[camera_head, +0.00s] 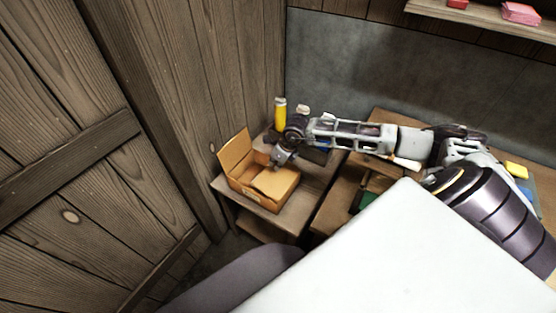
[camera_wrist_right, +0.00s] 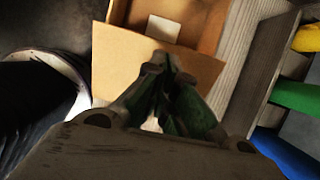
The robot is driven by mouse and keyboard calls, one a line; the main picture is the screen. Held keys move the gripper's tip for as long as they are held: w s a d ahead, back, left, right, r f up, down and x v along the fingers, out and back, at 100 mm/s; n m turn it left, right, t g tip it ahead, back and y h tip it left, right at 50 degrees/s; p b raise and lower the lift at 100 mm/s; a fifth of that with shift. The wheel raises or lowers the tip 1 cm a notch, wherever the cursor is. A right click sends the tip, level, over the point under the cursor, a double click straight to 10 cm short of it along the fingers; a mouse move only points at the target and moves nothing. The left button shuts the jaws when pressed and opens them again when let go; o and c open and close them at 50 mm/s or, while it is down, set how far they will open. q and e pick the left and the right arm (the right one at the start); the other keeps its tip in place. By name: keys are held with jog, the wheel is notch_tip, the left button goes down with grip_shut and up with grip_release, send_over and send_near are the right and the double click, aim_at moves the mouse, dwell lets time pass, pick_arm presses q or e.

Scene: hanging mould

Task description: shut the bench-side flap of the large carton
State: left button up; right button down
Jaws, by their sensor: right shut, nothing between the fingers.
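The large carton (camera_head: 262,200) is brown cardboard and stands on a low wooden stand beside the bench. One flap (camera_head: 235,152) stands up at its left. Another flap (camera_head: 275,183), on the bench side, slants over the box opening. My right gripper (camera_head: 280,158) is shut and empty, at the carton's bench side. In the right wrist view my gripper (camera_wrist_right: 160,80) is over a broad cardboard flap (camera_wrist_right: 122,70), and the carton's inside with a pale patch shows beyond. I cannot tell whether the fingers touch the flap. My left gripper is not in view.
The wooden stand (camera_head: 300,215) holds the carton. A yellow bottle (camera_head: 280,113) stands behind my gripper. The bench (camera_head: 335,205) lies to the right, with a green item (camera_head: 368,200) on it. A plank wall (camera_head: 165,130) closes the left.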

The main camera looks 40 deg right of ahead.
aim_at(271, 171)
jog(key=shift+x, duration=1.5)
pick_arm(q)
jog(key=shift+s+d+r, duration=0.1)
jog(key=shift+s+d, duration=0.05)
pick_arm(e)
jog(key=shift+w+a+f, duration=0.1)
jog(key=shift+w+f, duration=0.05)
jog(key=shift+f, duration=0.25)
jog(key=shift+w+f, duration=0.1)
